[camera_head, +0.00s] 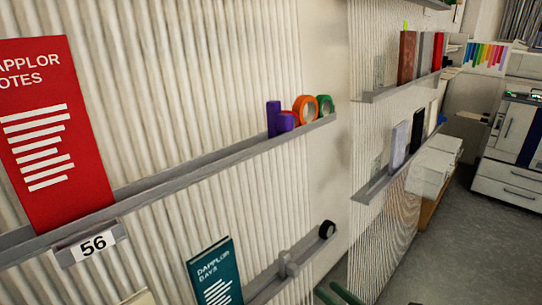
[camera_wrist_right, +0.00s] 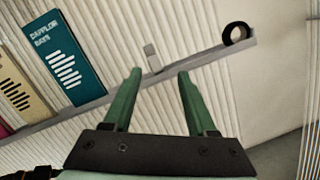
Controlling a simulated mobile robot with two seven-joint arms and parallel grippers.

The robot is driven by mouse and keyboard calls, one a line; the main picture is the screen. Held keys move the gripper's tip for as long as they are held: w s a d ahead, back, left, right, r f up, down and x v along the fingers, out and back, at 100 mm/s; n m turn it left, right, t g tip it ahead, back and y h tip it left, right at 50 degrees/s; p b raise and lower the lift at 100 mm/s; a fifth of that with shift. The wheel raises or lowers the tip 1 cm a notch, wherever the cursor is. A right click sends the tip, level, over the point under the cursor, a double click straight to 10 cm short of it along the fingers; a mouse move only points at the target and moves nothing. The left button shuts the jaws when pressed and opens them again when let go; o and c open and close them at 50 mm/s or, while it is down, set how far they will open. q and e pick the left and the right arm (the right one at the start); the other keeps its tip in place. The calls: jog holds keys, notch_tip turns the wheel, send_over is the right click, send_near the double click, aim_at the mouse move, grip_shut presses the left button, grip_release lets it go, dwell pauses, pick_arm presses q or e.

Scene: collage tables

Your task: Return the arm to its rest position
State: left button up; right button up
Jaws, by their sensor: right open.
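My right gripper (camera_head: 326,289) shows only as green fingers at the bottom edge of the head view. In the right wrist view its two green fingers (camera_wrist_right: 159,75) are spread apart with nothing between them. Beyond the fingertips is a lower wall shelf (camera_wrist_right: 203,66), with a small grey piece (camera_wrist_right: 151,57) on it. I cannot tell how far the fingertips are from the shelf. My left gripper is in neither view.
The lower shelf (camera_head: 265,290) bears a teal book (camera_head: 215,270) and a black roll (camera_head: 327,230). The upper shelf (camera_head: 180,176) bears a red book (camera_head: 85,190), purple items (camera_head: 274,117) and tape rolls (camera_head: 305,108). Open floor (camera_head: 470,240) lies at the right, before a printer (camera_head: 515,140).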

jog(key=s+f+n+g+h+p, duration=0.2)
jog(key=s+f+n, duration=0.3)
jog(key=n, duration=0.7)
jog(key=s+d+f+n+g+h+p, duration=0.1)
jog(key=s+f+n+h, duration=0.3)
jog(key=n, duration=0.7)
jog(key=s+d+f+n+g+h+p, duration=0.1)
jog(key=s+f+n+g+h+p, duration=0.1)
jog(key=s+f+n, duration=0.6)
jog(key=s+n+h, duration=0.1)
jog(key=n, duration=0.3)
jog(key=shift+d+f+n+g+p, duration=0.2)
jog(key=shift+n+g+p, duration=0.1)
jog(key=shift+p, duration=0.1)
